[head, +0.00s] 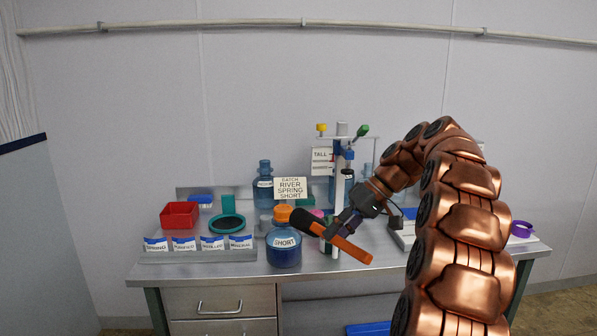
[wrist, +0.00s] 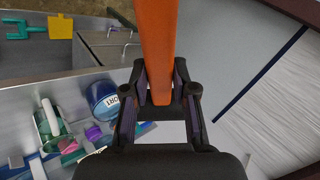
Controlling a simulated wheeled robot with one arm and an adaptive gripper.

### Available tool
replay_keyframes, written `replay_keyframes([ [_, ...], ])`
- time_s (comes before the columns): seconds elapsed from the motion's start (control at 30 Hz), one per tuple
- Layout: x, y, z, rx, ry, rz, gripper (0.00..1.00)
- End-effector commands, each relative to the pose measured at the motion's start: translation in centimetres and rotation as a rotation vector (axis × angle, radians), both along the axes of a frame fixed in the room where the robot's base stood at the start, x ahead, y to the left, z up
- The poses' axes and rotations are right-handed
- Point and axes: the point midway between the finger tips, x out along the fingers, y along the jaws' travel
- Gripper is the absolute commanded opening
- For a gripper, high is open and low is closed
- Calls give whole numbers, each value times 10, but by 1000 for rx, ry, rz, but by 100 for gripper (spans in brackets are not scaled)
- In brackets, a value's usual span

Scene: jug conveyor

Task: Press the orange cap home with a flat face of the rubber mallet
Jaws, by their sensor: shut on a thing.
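The blue jug labelled SHORT (head: 284,251) stands upright near the front of the bench. The orange cap (head: 283,212) is on its neck; I cannot tell how far down it sits. My gripper (head: 334,230) is shut on the rubber mallet's orange handle (head: 350,248), right of the jug. The mallet's black head (head: 301,221) is beside the cap's right side and overlaps it in the picture; I cannot tell if they touch. In the wrist view, the handle (wrist: 156,45) runs between my fingers (wrist: 158,98). The jug (wrist: 104,102) shows at their left, and the mallet head is hidden.
A sign reading BATCH RIVER SPRING SHORT (head: 290,188) stands behind the jug. A red bin (head: 180,215) and a row of labelled holders (head: 198,255) are at the left. A stand with coloured clips (head: 340,170) rises behind my gripper. A purple ring (head: 521,229) lies far right.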

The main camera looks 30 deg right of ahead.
Motion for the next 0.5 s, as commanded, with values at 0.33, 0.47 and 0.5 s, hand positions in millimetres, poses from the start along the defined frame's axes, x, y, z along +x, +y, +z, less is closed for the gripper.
replay_keyframes([
  [0.33,-2,-3,5,-16,-7,-3,0],
  [0.47,-2,-3,6,-21,-7,-3,0],
  [0.5,-3,-4,6,-22,-7,-5,0],
])
